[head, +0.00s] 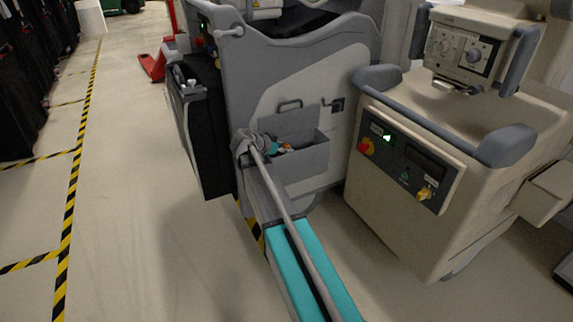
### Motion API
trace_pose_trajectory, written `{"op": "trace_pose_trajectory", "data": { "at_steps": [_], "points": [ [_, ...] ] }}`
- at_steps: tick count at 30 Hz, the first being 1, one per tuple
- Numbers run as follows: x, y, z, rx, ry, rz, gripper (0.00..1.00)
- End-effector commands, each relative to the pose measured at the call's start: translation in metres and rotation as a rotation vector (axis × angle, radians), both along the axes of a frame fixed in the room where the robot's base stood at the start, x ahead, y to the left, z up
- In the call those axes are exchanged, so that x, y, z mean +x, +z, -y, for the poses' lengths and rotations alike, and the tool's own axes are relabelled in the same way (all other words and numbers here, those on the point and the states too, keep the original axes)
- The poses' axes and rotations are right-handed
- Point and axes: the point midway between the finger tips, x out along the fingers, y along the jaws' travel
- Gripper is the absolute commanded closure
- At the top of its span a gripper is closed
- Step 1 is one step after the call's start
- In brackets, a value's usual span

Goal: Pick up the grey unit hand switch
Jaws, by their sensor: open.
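The grey unit (240,70) is a tall covered cart in the middle of the head view. A small dark piece (337,105) sits on its pale side panel, to the right of a small dark handle (290,104). It may be the hand switch, but it is too small to be sure. My arm (290,215) reaches up from the bottom to the front of the cart's open grey bin (305,163).
A beige cart (450,150) with a control panel and grey bumpers stands close on the right. A black box (205,130) hangs on the grey unit's left side. Dark cabinets line the far left. The floor (140,200) at left is clear, with yellow-black tape.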

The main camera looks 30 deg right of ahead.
Motion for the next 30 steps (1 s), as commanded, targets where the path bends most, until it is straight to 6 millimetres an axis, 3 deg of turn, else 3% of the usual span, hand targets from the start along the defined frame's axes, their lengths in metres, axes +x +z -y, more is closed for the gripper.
{"op": "trace_pose_trajectory", "data": {
  "at_steps": [20,30],
  "points": [
    [0.0011,-0.0026,0.0052,0.0,0.0,0.0,0.31],
    [0.0012,-0.0026,0.0051,0.0,0.001,0.0,0.94]
  ]
}}
